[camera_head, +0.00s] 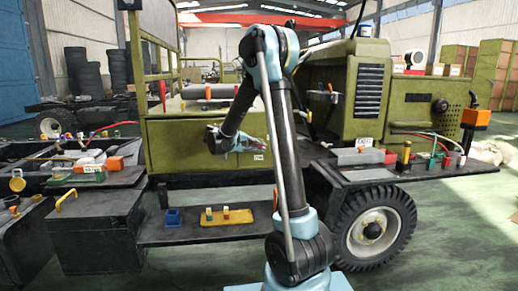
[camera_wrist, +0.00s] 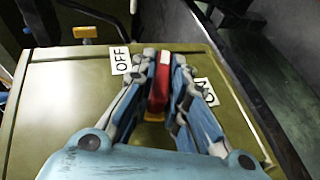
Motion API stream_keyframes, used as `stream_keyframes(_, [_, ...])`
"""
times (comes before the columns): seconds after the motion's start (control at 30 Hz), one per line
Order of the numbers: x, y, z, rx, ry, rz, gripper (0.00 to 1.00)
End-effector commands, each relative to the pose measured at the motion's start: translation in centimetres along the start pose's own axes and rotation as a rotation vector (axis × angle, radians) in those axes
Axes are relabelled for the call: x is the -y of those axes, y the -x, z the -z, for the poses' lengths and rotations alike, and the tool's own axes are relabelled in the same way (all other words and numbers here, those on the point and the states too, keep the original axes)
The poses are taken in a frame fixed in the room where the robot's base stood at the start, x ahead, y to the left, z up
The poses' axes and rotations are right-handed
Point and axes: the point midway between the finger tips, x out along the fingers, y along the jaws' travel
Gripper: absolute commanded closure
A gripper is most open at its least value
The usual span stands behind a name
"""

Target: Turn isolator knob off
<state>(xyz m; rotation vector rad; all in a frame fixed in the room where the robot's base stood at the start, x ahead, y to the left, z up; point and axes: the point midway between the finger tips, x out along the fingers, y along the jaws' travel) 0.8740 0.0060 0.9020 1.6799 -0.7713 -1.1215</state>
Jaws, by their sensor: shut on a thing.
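The isolator knob (camera_wrist: 160,80) is a red handle with a white mark near its far end, in the middle of the wrist view. A yellow part shows at its near end. The handle points up the picture, between the white OFF label (camera_wrist: 121,60) on its left and the partly covered ON label (camera_wrist: 206,92) on its right. My gripper (camera_wrist: 159,70) is shut on the knob, with one finger along each side. In the head view my gripper (camera_head: 238,141) is at the olive panel, and I cannot make out the knob there.
The knob sits on an olive panel (camera_wrist: 45,115) of the vehicle. A yellow piece (camera_wrist: 84,32) lies beyond the panel's edge. In the head view, a low dark shelf (camera_head: 180,236) holds a blue bin (camera_head: 173,218) and a yellow tray (camera_head: 228,221). A large wheel (camera_head: 372,230) stands at right.

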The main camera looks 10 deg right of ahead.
Motion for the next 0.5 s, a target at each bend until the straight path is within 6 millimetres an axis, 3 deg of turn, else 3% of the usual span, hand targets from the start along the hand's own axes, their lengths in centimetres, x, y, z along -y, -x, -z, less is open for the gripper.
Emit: stream_keyframes(0.5, [0.52,0.02,-0.03,-0.002,0.127,-0.296,1.00])
